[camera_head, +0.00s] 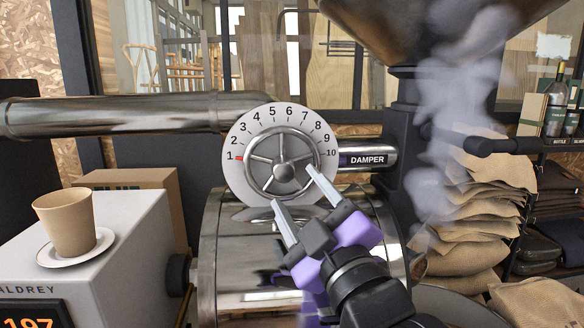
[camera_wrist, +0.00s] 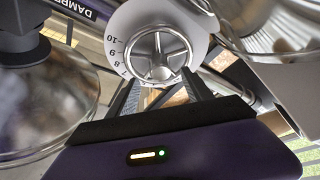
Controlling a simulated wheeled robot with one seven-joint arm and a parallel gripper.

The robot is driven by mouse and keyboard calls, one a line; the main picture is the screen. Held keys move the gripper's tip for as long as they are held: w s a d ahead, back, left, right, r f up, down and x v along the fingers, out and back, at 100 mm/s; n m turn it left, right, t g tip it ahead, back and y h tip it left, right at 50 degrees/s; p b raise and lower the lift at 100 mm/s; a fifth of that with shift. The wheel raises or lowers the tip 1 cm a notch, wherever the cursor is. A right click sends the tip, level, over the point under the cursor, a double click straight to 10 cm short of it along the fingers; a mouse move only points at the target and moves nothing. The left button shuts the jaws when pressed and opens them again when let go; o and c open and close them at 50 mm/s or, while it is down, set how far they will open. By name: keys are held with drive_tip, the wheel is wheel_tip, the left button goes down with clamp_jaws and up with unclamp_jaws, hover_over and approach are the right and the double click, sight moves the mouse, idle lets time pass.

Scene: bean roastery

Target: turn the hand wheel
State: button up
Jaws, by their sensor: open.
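The hand wheel (camera_head: 265,150) is a silver, spoked wheel with a round hub, set before a white dial (camera_head: 240,136) numbered 1 to 10. A red mark shows on the dial beside the 1. A label reading DAMPER is on the pipe to the right. My gripper (camera_head: 293,188) is open, its two fingers pointing up at the lower right of the wheel. In the wrist view the wheel (camera_wrist: 159,73) is ahead, beyond the open fingers (camera_wrist: 157,95). I cannot tell whether a fingertip touches the rim.
A steel pipe (camera_head: 120,115) runs left from the dial, above a steel drum (camera_head: 235,245). A paper cup (camera_head: 66,222) stands on a saucer on a grey box (camera_head: 110,255) at left. Stacked sacks (camera_head: 480,200) and a shelf are at right. Pale smoke or steam drifts near the hopper (camera_head: 400,30).

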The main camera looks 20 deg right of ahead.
sight(286, 175)
drive_tip(key=p+x, duration=0.2)
drive_tip(key=x, duration=0.5)
drive_tip(key=shift+a, duration=0.1)
clamp_jaws()
